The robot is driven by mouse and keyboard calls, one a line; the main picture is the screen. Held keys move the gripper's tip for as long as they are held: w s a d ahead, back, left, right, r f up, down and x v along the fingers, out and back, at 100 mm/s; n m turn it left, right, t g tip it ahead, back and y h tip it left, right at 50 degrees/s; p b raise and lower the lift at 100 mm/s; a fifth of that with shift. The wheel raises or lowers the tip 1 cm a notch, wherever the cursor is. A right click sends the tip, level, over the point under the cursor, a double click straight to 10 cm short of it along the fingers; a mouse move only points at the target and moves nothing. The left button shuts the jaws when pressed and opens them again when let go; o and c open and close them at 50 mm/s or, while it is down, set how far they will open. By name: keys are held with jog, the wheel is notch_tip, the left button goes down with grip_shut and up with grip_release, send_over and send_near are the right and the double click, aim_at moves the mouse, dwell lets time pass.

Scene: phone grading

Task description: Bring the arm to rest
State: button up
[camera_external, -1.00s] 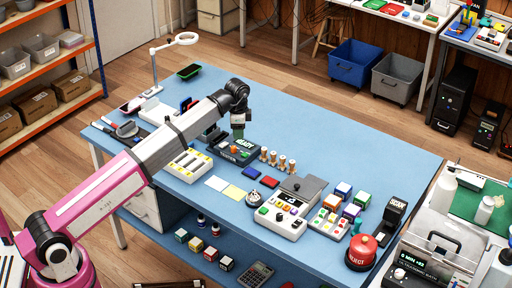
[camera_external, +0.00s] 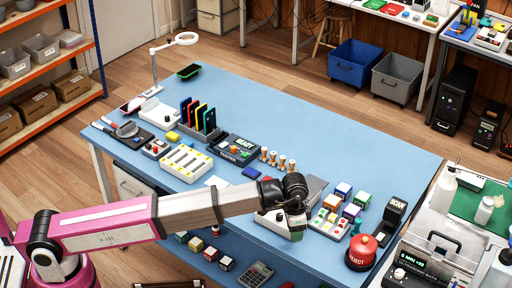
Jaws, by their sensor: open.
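My arm reaches in from the lower left over the front edge of the blue table (camera_external: 330,115). My gripper (camera_external: 296,236) hangs at the arm's end, pointing down, in front of the white device with buttons (camera_external: 268,222), which it partly hides. The jaws look small here and I see nothing held in them. They are open.
A red REJECT button (camera_external: 361,250) and a button panel (camera_external: 327,222) stand right of my gripper. A rack of coloured phones (camera_external: 200,117), a READY tester (camera_external: 235,148) and a ring lamp (camera_external: 185,38) stand farther left. The table's back right is clear.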

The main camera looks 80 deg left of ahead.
jog(key=s+d+f+m+t, duration=0.1)
jog(key=s+d+f, duration=0.1)
jog(key=d+f, duration=0.75)
jog(key=s+a+f, duration=0.6)
jog(key=s+f, duration=0.5)
jog(key=s, duration=0.1)
jog(key=s+a+f+n+g, duration=0.1)
jog(key=s+a+f, duration=0.4)
jog(key=s+f, duration=0.6)
jog(key=shift+s+a+f+y, duration=0.2)
jog(key=shift+s+a+y, duration=0.1)
jog(key=shift+s+a, duration=0.15)
